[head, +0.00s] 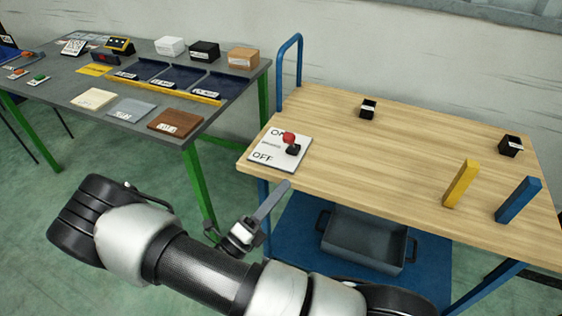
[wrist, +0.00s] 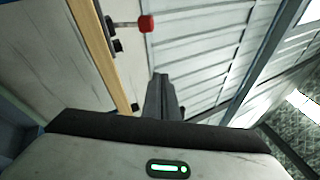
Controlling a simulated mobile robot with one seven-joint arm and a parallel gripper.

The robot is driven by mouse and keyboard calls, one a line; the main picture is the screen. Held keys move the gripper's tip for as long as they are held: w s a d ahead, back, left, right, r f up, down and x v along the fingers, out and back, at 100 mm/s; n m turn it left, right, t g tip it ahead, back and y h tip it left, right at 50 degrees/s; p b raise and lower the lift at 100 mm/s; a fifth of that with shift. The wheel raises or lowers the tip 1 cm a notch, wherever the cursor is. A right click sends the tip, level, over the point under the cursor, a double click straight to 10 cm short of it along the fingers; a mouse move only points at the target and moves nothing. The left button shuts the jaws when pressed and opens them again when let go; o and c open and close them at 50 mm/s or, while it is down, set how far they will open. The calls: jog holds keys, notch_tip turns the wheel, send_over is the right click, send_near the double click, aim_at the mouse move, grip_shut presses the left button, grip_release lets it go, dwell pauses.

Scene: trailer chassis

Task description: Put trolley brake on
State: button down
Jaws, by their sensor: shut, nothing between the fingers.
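A white brake plate (head: 265,148) lies on the near left corner of the wooden trolley top. It carries the words ON at its far edge and OFF at its near edge. A lever with a red knob (head: 289,138) stands up from a black base on the plate's right side, and the knob partly covers the word ON. The red knob also shows at the top of the wrist view (wrist: 147,24). My gripper (head: 284,186) is shut and empty, in front of the trolley's near edge, apart from the lever. Its shut fingers show in the wrist view (wrist: 160,92).
The wooden trolley top (head: 370,155) also holds two small black holders, a yellow block (head: 461,184) and a blue block (head: 518,200). A grey bin (head: 365,238) sits on the blue lower shelf. A grey table (head: 70,70) with trays and boxes stands at left.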

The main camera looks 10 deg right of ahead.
aim_at(287, 142)
jog(key=w+a+f+n+t+y+b, duration=0.1)
jog(key=a+f+n+t+y, duration=0.3)
jog(key=f+n+t, duration=0.1)
jog(key=n+t, duration=0.1)
jog(key=n, duration=0.1)
jog(key=shift+n+t, duration=0.4)
jog(key=b+x, duration=0.1)
jog(key=x, duration=1.3)
jog(key=shift+w+f, duration=0.15)
jog(key=shift+f, duration=0.1)
jog(key=shift+r+y, duration=0.15)
jog(key=shift+y, duration=0.15)
